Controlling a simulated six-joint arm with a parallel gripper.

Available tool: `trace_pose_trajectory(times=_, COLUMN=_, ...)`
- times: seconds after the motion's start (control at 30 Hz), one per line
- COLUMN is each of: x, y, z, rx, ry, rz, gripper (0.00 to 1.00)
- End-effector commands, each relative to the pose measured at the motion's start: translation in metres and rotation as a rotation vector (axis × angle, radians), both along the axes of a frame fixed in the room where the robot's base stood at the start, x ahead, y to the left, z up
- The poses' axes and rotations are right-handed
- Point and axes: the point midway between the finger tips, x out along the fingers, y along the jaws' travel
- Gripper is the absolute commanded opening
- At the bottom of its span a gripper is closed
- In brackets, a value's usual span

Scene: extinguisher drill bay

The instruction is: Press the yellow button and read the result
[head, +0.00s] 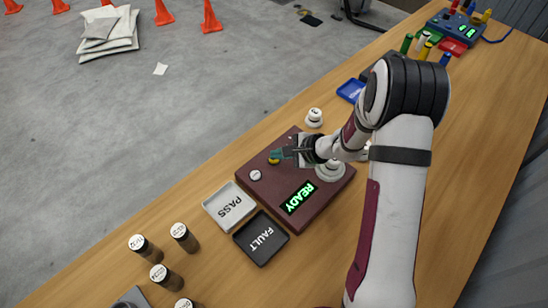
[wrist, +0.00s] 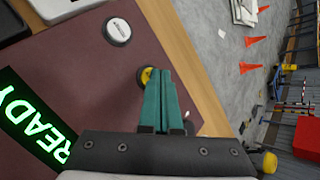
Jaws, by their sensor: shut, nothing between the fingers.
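A dark maroon panel box (head: 268,214) lies on the wooden bench, and its green display (head: 300,197) reads READY. The display also shows at the left of the wrist view (wrist: 33,118). The yellow button (head: 273,161) is near the panel's far edge; in the wrist view the yellow button (wrist: 146,74) is partly hidden behind the fingertips. My gripper (head: 283,154) is shut and empty, its teal fingers reaching over the button. In the wrist view my gripper (wrist: 158,76) has its fingertips at the button; I cannot tell whether they touch it. A white button (head: 255,175) sits left of it.
A white PASS tray (head: 212,208) and a black FAULT tray (head: 254,254) lie beside the panel. Several dark cylinders with white tops (head: 180,232) stand at lower left. A white knob-like object (head: 314,114) stands behind the panel. The bench edge is close behind the panel.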

Motion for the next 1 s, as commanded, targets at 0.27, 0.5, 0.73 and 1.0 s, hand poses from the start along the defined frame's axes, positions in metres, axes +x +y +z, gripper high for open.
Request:
trace_pose_trajectory(times=0.27, x=0.000, y=0.000, z=-0.003, rx=0.000, ry=0.000, rz=0.000, gripper=0.00)
trace_pose_trajectory(times=0.5, x=0.000, y=0.000, z=-0.003, rx=0.000, ry=0.000, rz=0.000, gripper=0.00)
trace_pose_trajectory(times=0.73, x=0.000, y=0.000, z=0.003, rx=0.000, ry=-0.002, rz=0.001, gripper=0.00)
trace_pose_trajectory(times=1.0, x=0.000, y=0.000, z=0.014, rx=0.000, ry=-0.001, rz=0.001, gripper=0.00)
